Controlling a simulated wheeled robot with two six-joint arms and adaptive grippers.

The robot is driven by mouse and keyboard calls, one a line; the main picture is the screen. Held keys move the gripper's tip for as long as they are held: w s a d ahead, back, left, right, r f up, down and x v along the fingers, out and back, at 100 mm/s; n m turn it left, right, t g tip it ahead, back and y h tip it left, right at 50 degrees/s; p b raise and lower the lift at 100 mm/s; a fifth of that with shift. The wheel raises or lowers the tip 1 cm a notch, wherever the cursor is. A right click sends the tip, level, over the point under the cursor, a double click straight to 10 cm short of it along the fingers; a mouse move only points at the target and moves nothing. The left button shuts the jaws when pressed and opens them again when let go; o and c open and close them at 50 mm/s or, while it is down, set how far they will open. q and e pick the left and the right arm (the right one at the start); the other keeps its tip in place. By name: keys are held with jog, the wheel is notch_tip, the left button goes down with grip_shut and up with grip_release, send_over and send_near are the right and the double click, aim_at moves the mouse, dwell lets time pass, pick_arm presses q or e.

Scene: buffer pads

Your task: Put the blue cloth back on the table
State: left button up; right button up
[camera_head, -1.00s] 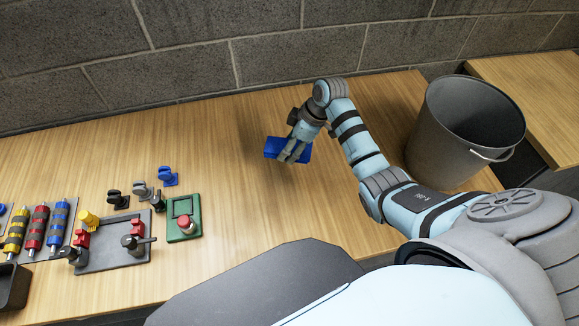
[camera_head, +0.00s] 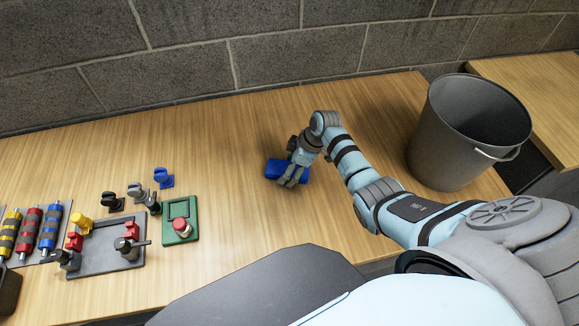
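The blue cloth (camera_head: 274,169) is a small folded-looking block, low over or on the wooden table (camera_head: 225,150), right of the table's middle. I cannot tell for sure whether it touches the wood. My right gripper (camera_head: 288,181) comes in from the right and is shut on the cloth, its fingers pointing down and covering part of it. My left gripper is not in view.
A grey bin (camera_head: 440,155) stands on the right. At the left are a green box with a red button (camera_head: 180,222), a grey tray (camera_head: 105,265), small clamps and coloured cylinders (camera_head: 30,235). The table around the cloth is clear.

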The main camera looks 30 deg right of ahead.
jog(key=shift+r, duration=0.1)
jog(key=shift+r, duration=0.35)
jog(key=p+v, duration=0.3)
jog(key=v, duration=0.8)
jog(key=shift+d+r, duration=0.15)
jog(key=shift+r, duration=0.1)
jog(key=shift+s, duration=0.1)
